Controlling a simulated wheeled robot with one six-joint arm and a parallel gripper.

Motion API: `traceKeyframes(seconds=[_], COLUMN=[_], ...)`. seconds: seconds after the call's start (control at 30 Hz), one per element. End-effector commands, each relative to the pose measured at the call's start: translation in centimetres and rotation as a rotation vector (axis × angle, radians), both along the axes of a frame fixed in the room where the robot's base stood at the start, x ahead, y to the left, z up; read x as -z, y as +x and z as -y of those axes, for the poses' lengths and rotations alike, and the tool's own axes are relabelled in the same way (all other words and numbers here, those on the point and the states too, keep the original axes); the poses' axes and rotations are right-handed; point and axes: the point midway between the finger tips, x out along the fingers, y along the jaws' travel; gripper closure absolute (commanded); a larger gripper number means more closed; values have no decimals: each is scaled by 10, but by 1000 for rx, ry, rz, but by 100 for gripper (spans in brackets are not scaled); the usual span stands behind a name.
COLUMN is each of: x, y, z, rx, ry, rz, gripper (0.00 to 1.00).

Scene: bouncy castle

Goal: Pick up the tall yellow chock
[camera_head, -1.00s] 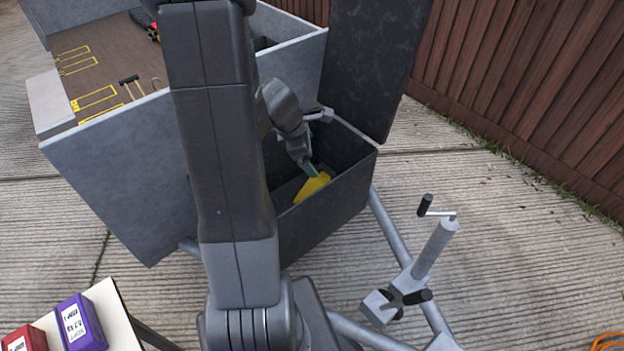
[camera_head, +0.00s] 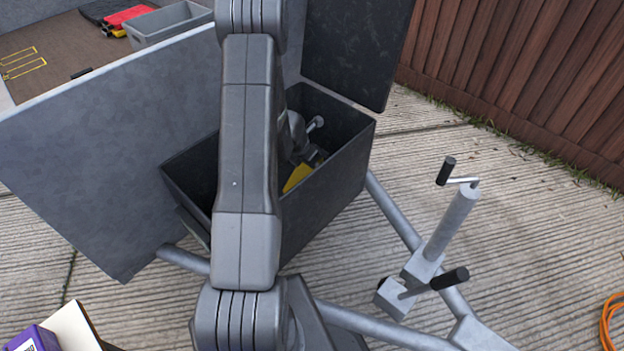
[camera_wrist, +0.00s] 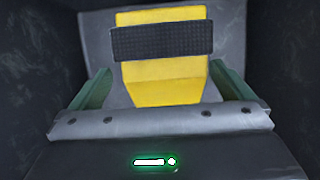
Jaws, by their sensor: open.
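The yellow chock (camera_wrist: 168,88) is in the dark open box, and a black ribbed band crosses it in the wrist view. In the head view only a small yellow part of the chock (camera_head: 296,178) shows beside my arm. My gripper (camera_wrist: 163,88) is open inside the box, with one green-edged finger on each side of the chock. The near part of the chock lies between the fingers, with a gap visible on both sides. In the head view my arm hides most of the gripper and part of the box.
The dark box (camera_head: 335,180) has high walls close around my gripper, and its raised lid (camera_head: 358,45) stands behind. A grey trailer side panel (camera_head: 100,150) is at the left. A crank-handled jack post (camera_head: 452,225) stands at the right. A purple box (camera_head: 35,340) is at the lower left.

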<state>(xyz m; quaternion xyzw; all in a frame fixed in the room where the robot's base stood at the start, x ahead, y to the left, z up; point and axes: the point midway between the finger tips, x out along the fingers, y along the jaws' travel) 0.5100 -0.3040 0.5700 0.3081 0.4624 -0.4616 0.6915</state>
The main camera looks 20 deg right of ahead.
Motion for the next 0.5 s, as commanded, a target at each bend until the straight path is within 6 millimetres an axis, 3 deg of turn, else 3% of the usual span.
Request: traceKeyframes(seconds=[0.23,0.5], x=[18,53], y=[0,-1], z=[5,12], rx=[2,2], ry=[1,2], rz=[-1,-1], gripper=[0,0])
